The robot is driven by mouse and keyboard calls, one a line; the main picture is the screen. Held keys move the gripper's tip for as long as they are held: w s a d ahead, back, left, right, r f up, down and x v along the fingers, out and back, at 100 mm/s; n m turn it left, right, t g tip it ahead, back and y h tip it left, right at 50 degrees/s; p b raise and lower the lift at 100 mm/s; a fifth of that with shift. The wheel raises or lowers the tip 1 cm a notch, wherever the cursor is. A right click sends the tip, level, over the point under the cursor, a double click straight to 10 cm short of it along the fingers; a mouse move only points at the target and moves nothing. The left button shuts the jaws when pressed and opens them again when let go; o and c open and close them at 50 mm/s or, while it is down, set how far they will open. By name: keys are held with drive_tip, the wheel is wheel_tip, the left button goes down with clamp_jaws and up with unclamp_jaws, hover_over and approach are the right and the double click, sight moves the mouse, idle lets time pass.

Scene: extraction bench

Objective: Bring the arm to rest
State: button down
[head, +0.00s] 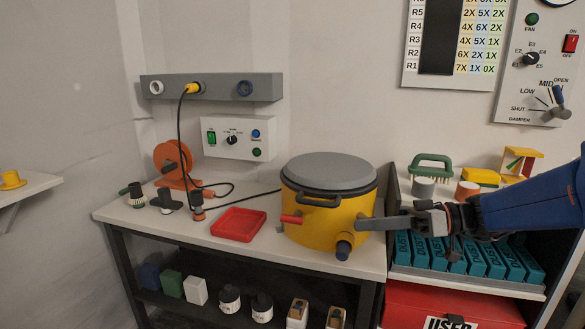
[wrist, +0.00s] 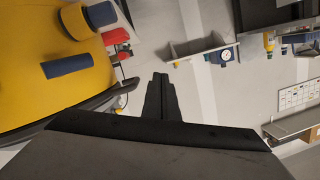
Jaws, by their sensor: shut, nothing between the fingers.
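My arm (head: 530,203) reaches in from the right in the head view. My gripper (head: 362,225) is shut and empty, its fingers in front of the right side of a yellow drum (head: 318,225) with a grey lid (head: 329,171). In the wrist view my gripper (wrist: 160,77) shows as dark fingers closed together. The drum (wrist: 30,60) fills the left of that view, close beside the fingers. I cannot tell whether they touch it.
A red tray (head: 239,222), an orange reel (head: 173,162) and a plugged-in black cable are on the bench (head: 375,262) to the left. A shelf with teal dust boxes (head: 470,257) lies below my arm. A damper panel (head: 540,65) is on the wall above.

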drive_tip(key=s+f+m+g+h, duration=0.2)
drive_tip(key=s+f+m+h, duration=0.3)
drive_tip(key=s+f+h, duration=0.6)
drive_tip(key=s+d+f+m+t+h, duration=0.2)
drive_tip(key=s+d+m, duration=0.4)
drive_tip(key=d, duration=0.4)
drive_tip(key=s+t+h, duration=0.1)
drive_tip(key=h, duration=0.1)
drive_tip(key=shift+d+f+t+h, duration=0.15)
drive_tip(key=shift+d+t+h, duration=0.1)
drive_tip(key=shift+t+h, duration=0.15)
